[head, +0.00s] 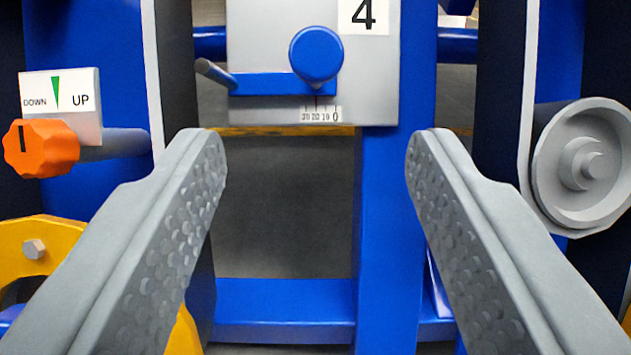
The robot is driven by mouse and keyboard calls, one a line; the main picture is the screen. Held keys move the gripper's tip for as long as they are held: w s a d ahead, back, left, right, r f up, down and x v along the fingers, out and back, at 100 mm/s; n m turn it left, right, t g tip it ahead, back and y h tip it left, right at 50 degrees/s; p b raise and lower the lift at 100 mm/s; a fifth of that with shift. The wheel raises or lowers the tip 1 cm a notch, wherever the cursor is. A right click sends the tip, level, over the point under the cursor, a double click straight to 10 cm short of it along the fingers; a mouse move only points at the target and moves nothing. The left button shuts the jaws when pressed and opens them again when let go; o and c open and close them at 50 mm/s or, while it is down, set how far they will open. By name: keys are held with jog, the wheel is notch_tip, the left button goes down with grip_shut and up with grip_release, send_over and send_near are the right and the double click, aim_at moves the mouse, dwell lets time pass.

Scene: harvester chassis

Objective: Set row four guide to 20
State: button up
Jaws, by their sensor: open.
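The row four guide is a grey plate (260,50) with a white label (363,16) reading 4. A round blue knob (316,54) sits on it, joined to a blue bar (268,84) with a grey peg (213,72) at its left end. Below is a small scale (320,114) with numbers running down to 0 at the right.
At left, an orange knob (42,148) sits below a DOWN/UP sign (62,98). At right is a grey wheel (583,168). A blue upright (387,230) stands behind the right finger, and a blue crossbar (285,308) runs low. A yellow part (40,245) is lower left.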

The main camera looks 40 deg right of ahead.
jog(key=shift+v, duration=1.2)
jog(key=w+a+r+t+y, duration=0.1)
jog(key=w+r+y, duration=0.15)
jog(key=r, duration=0.75)
jog(key=w+a+r+y, duration=0.1)
jog(key=w+a+r, duration=0.15)
jog(key=r, duration=0.75)
jog(key=s+a+r+n+t+y, duration=0.1)
jog(key=s+r+y, duration=0.1)
jog(key=r, duration=0.8)
jog(key=s+a+r+n+y, duration=0.1)
jog(key=s+a+r+y, duration=0.1)
jog(key=r, duration=0.9)
jog(key=s+a+r+n+t+y, duration=0.1)
jog(key=s+a+r+n+y, duration=0.15)
jog(key=s+r, duration=1.15)
jog(key=s+r+n, duration=0.1)
jog(key=s+r, duration=0.4)
jog(key=s, duration=0.3)
jog(key=s+r+n, duration=0.1)
jog(key=s+r, duration=0.4)
jog(key=s, duration=0.4)
jog(key=shift+s+d+n+y, duration=0.25)
jog(key=shift+s+n+y, duration=0.05)
jog(key=shift+s+n, duration=0.05)
